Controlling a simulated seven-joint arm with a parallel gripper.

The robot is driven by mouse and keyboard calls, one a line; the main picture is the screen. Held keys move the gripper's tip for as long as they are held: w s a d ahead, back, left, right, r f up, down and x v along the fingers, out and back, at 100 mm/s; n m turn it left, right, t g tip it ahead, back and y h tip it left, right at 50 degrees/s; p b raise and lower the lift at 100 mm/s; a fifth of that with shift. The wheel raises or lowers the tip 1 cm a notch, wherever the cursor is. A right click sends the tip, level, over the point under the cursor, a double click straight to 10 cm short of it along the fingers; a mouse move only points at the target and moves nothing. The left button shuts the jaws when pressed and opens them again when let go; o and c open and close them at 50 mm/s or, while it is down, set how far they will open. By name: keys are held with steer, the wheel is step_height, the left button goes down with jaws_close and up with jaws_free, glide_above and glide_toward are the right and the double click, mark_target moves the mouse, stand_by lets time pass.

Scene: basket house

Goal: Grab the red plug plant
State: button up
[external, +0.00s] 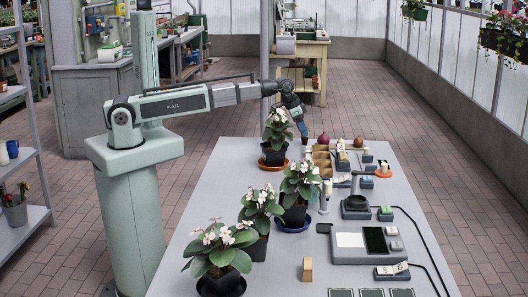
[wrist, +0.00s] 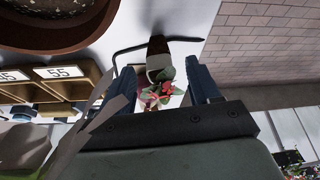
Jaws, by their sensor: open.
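In the wrist view, a small plant with red flowers and green leaves (wrist: 164,91) shows between the two dark blue fingers of my gripper (wrist: 161,78). A dark tapered piece with a pale band (wrist: 158,52) adjoins its leaves. My gripper is open, with a finger on each side of the plant; I cannot tell whether either touches it. In the external view my gripper (external: 303,133) points down over the far part of the grey table (external: 225,185), just right of a white-flowered potted plant. The red plant cannot be made out there.
Several white-flowered potted plants, one on a blue saucer (external: 293,225), line the table's left side. A wooden rack (external: 322,160) stands near my gripper; its numbered compartments (wrist: 55,93) show in the wrist view. Devices and cables, including a scale (external: 365,243), occupy the right side.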

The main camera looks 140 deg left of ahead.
mark_target(305, 144)
steer(key=shift+x, duration=1.95)
steer(key=shift+c, duration=0.2)
steer(key=c, duration=1)
steer(key=shift+r, duration=0.15)
